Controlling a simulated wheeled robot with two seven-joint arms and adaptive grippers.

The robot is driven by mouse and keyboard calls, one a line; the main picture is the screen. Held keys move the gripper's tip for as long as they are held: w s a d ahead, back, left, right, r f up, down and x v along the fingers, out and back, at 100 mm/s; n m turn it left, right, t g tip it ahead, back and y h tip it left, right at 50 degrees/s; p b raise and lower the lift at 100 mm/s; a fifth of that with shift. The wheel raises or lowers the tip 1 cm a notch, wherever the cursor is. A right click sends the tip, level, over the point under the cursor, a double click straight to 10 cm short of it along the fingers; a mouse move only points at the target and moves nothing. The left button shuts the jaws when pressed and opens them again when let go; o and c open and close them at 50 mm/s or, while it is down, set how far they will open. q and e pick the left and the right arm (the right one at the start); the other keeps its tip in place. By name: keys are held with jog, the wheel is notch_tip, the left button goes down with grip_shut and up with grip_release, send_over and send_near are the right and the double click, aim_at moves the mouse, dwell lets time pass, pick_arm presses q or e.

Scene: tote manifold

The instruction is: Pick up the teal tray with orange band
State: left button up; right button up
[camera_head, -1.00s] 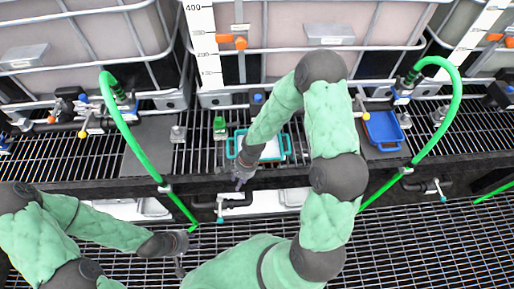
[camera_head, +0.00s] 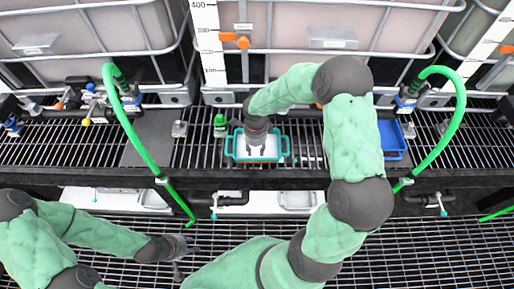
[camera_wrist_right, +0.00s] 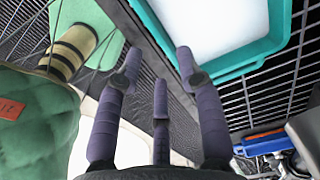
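The teal tray (camera_head: 285,156) sits on the black grating of the shelf, with a white inside. It also shows close up at the top of the right wrist view (camera_wrist_right: 262,52). I cannot make out an orange band on it. My right gripper (camera_head: 257,148) points down over the tray in the head view and hides part of it. In the right wrist view its fingers (camera_wrist_right: 157,72) are spread apart, with nothing between them, near the tray's edge. My left gripper (camera_head: 180,250) is low at the left, away from the tray; its fingers are too small to judge.
A green bottle (camera_head: 219,125) stands just left of the tray. A blue tray (camera_head: 393,140) lies further right, partly behind my right arm. Green hoses (camera_head: 137,140) arch down on both sides. Large caged totes (camera_head: 90,35) stand behind the shelf.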

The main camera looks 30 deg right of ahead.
aim_at(257, 160)
notch_tip(257, 160, down, 4)
jog(key=shift+r, duration=0.25)
jog(key=shift+s+d+f+b, duration=0.15)
jog(key=shift+f+b, duration=0.25)
jog(key=shift+f, duration=0.95)
jog(key=shift+s+d+f+b, duration=0.1)
jog(key=shift+f+b, duration=0.3)
jog(key=shift+f, duration=0.9)
jog(key=shift+w+r, duration=0.1)
grip_shut()
